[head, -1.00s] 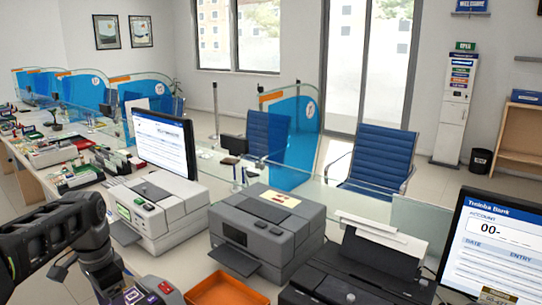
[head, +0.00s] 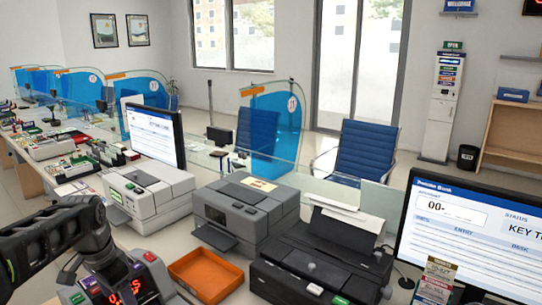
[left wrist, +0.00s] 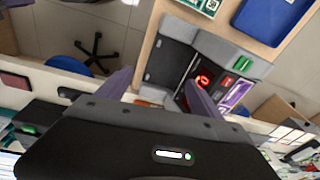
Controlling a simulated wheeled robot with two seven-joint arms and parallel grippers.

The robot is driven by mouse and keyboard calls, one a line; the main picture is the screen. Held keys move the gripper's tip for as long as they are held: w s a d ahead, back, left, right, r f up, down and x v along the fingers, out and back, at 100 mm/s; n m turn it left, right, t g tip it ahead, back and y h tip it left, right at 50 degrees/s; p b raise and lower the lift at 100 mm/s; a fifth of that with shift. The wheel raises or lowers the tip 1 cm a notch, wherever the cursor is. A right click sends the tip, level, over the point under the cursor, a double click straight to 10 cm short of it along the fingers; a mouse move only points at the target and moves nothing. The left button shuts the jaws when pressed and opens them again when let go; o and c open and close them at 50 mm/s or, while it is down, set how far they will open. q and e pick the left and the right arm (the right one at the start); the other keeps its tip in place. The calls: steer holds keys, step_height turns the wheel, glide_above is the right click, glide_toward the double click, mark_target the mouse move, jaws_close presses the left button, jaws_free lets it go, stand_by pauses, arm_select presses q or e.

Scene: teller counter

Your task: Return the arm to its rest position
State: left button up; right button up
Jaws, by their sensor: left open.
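My left arm enters from the left in the head view, with its black wrist bent downward. My left gripper (left wrist: 157,95) is open in the left wrist view, its two fingers apart with nothing held between them. In the head view its fingertips are low at the left and hard to make out. A grey counter machine with a red lit display (head: 122,291) stands at the bottom edge beside the gripper. The same display (left wrist: 204,79) shows beyond the fingers in the left wrist view. I cannot tell whether the gripper touches the machine. My right arm is not in view.
An orange tray (head: 207,272) lies right of the display machine. A white-grey printer (head: 150,199), a dark grey printer (head: 244,212) and a black printer (head: 325,262) line the counter. Monitors stand at left (head: 155,135) and right (head: 470,235). Blue dividers and chairs are behind.

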arm_select(q)
steer(key=w+d+f+n+t+h, duration=0.1)
steer(key=w+d+f+n+t, duration=0.15)
steer(key=w+d+f, duration=0.45)
steer(key=s+d+f+n+h, duration=0.1)
steer(key=s+d+f, duration=0.1)
steer(key=d+f, duration=0.45)
steer(key=s+d+f+n+h, duration=0.1)
steer(key=s+d+f+n, duration=0.2)
steer(key=f, duration=0.6)
steer(key=s+d+f+g, duration=0.1)
steer(key=s+d+f, duration=0.3)
steer(key=s, duration=0.5)
steer(key=s+d+f+g, duration=0.1)
steer(key=s+d+f, duration=0.4)
steer(key=s, duration=0.4)
steer(key=s+d+f+g+h, duration=0.1)
steer(key=s+d+f, duration=0.3)
steer(key=s+f, duration=0.3)
steer(key=shift+s+d+n, duration=0.15)
steer(key=shift+s+n, duration=0.3)
steer(key=shift+s, duration=0.5)
